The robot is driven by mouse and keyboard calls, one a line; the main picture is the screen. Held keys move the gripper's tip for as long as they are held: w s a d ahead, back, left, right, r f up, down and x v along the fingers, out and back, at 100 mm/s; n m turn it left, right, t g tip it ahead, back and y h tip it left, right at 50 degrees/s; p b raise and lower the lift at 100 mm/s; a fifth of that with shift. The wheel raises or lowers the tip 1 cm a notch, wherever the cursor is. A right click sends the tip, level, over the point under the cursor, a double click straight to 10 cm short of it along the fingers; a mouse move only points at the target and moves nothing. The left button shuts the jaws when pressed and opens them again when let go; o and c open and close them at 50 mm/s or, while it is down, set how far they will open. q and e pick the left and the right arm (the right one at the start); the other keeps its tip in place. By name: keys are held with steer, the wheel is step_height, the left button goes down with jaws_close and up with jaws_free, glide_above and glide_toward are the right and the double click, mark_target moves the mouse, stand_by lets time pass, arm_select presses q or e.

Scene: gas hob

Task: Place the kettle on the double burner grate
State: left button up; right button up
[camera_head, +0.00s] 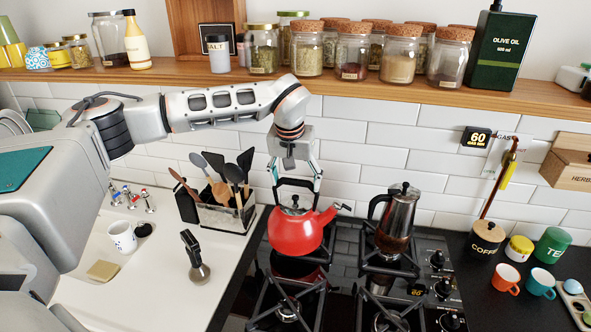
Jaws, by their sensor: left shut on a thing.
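The red kettle (296,234) has a black handle and lid knob, and its spout points right. My left gripper (297,184) comes down from above and is shut on the kettle's handle. The kettle is upright over the rear part of the left black double burner grate (288,303) on the gas hob. Its body hides part of that grate. I cannot tell whether its base touches the grate or hangs just above it. My right gripper is not in view.
A moka pot (396,215) stands on the rear of the right grate (388,264), close to the kettle's spout. A utensil holder (232,215) stands left of the hob. Above runs a wooden shelf (200,73) with jars. Mugs (506,277) and canisters stand right of the hob.

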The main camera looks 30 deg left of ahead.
arm_select(q)
steer(key=shift+w, duration=0.45)
steer(key=o, duration=2.1)
steer(key=shift+s+f, duration=0.1)
steer(key=shift+f, duration=0.15)
steer(key=v, duration=0.7)
steer(key=shift+s+r+b, duration=0.1)
steer(key=shift+r+b, duration=0.2)
steer(key=shift+r, duration=0.1)
